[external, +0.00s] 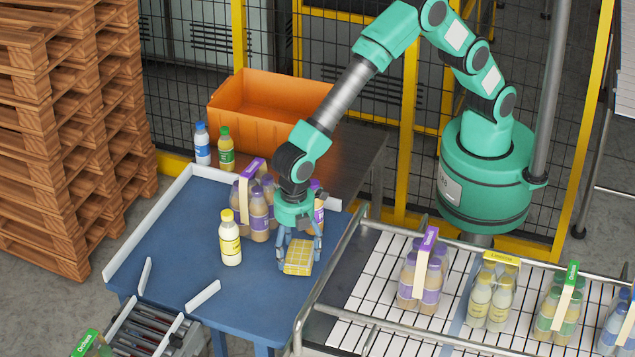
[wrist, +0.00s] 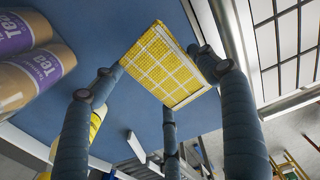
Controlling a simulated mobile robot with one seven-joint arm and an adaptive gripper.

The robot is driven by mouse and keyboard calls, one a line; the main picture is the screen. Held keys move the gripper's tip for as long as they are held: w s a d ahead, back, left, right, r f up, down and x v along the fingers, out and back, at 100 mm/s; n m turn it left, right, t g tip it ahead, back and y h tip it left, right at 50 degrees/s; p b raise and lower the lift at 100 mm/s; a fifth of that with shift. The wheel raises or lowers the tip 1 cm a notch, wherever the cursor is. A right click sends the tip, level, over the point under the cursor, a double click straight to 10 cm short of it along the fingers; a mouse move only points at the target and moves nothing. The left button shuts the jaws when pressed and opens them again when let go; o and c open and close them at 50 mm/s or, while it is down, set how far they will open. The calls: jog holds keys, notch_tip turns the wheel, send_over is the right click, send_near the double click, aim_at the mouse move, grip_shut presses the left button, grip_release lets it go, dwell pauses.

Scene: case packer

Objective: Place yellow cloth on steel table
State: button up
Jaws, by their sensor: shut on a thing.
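The yellow cloth (external: 298,257) is a folded pad with a white grid pattern. My gripper (external: 298,245) is shut on it, near the right edge of the blue table; I cannot tell whether the cloth touches the tabletop. In the wrist view the cloth (wrist: 165,65) sits between my fingers (wrist: 160,85). The steel table (external: 350,160) appears to be the dark-topped one behind the blue table, with an orange crate (external: 235,120) on it. My arm hides part of its top.
A yellow-labelled bottle (external: 230,240) stands left of my gripper on the blue table (external: 165,250). A purple-capped bottle pack (external: 258,215) stands close behind. Blue-capped (external: 202,145) and green-capped (external: 226,150) bottles stand near the crate. A railed conveyor (external: 375,290) with bottle packs lies right.

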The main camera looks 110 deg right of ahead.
aim_at(295, 253)
jog(key=shift+r, duration=0.1)
notch_tip(295, 253, up, 18)
jog(key=s+d+r+n+b, duration=0.1)
jog(key=s+d+n, duration=0.35)
jog(key=d, duration=0.75)
jog(key=s+d+r+n+b, duration=0.1)
jog(key=s+d+n+b, duration=0.3)
jog(key=d, duration=0.8)
jog(key=s+d+f+n, duration=0.2)
jog(key=s+d+n, duration=0.5)
jog(key=s+d, duration=1)
jog(key=shift+n, duration=0.25)
jog(key=f, duration=2.3)
jog(key=s+a+f, duration=0.1)
jog(key=f, duration=1)
jog(key=shift+f, duration=0.35)
jog(key=shift+a+f, duration=0.1)
jog(key=shift+f, duration=0.35)
